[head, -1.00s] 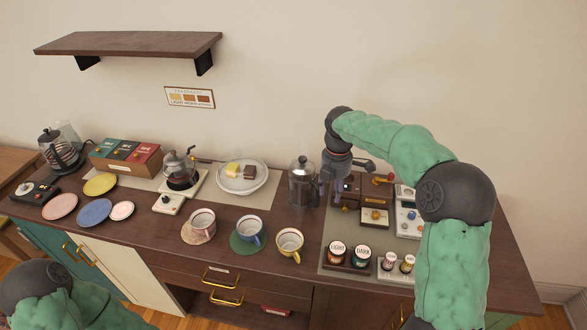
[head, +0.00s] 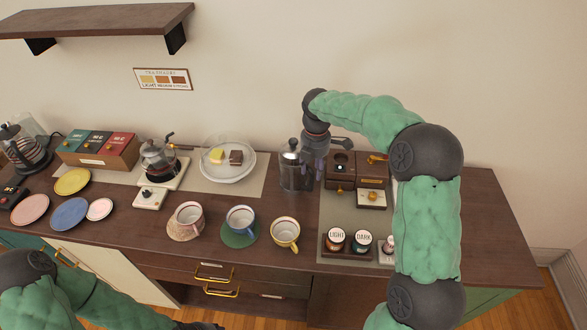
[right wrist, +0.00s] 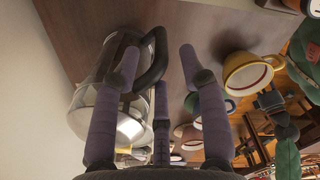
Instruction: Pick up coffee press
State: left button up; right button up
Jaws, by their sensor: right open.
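The coffee press (head: 292,170), a clear glass and metal cylinder with a dark handle, stands upright on the counter, right of the cake plate. My right gripper (head: 316,170) is pointed down just right of it. In the right wrist view the press (right wrist: 125,128) is at the left, and its black handle (right wrist: 157,60) lies between the spread purple fingers of the gripper (right wrist: 160,85). The gripper is open; I cannot tell whether a finger touches the handle. My left arm is at the lower left of the head view, its gripper out of sight.
A wooden grinder box (head: 341,170) stands close right of my right gripper. Several cups, including a yellow one (head: 285,232), are in front. A cake plate (head: 240,172) and a glass coffee maker (head: 158,158) are left. A shelf (head: 100,20) hangs above.

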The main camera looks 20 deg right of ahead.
notch_tip(320, 180, down, 5)
jog(key=shift+w+a+r+b, duration=0.15)
jog(key=shift+b, duration=0.6)
grip_shut()
jog(key=shift+r, duration=0.15)
